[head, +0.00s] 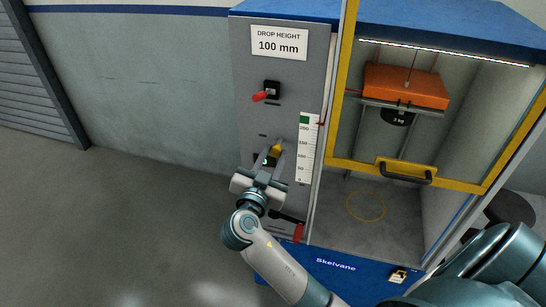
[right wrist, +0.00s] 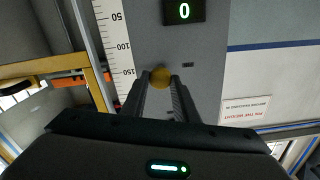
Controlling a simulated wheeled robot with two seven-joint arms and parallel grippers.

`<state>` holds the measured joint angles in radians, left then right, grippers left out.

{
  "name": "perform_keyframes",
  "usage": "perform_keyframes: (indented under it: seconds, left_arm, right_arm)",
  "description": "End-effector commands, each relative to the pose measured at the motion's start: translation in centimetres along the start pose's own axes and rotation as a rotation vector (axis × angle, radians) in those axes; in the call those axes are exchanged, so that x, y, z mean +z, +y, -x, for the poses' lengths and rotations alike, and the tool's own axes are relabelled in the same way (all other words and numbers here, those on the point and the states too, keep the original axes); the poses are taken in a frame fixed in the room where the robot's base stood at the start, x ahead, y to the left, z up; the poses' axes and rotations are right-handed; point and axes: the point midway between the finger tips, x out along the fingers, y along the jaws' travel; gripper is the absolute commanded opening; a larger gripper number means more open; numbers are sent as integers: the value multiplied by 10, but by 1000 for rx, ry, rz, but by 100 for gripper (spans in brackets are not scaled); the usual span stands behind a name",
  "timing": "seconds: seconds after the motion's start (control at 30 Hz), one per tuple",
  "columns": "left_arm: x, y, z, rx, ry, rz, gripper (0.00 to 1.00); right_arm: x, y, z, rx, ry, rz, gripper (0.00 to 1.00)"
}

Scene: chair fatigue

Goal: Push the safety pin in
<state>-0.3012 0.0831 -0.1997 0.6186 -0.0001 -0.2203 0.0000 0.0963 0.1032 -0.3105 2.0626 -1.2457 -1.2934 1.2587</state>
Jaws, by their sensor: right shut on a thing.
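On the grey panel (head: 247,120) a yellow round knob (head: 277,149), which looks like the safety pin's head, sits left of the height scale. My right gripper (head: 273,158) is at the panel with its fingers around this knob. In the right wrist view the yellow knob (right wrist: 161,77) shows between the two fingertips (right wrist: 160,84), and the gripper is shut on it. The pin's shaft and how deep it sits are hidden. My left gripper is not in view.
A red-handled control (head: 261,96) sits higher on the panel, and a red lever (head: 298,232) lower down. To the right, a yellow-framed guard with a black handle (head: 405,174) fronts the chamber, where an orange weight (head: 405,87) is raised. The floor at left is clear.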

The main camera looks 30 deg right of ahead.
Motion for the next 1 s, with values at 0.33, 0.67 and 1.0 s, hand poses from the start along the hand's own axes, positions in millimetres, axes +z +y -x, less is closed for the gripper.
perform_keyframes:
  seconds: [0.33, 0.67, 1.0]
  left_arm:
    - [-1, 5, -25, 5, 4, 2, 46]
    - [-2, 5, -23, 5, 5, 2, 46]
    - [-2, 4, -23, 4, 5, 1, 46]
  right_arm:
    - [1, 1, -34, 2, 1, -2, 0]
    - [-2, 0, -35, 1, 4, -1, 39]
    - [-1, 0, -34, 0, 2, -1, 46]
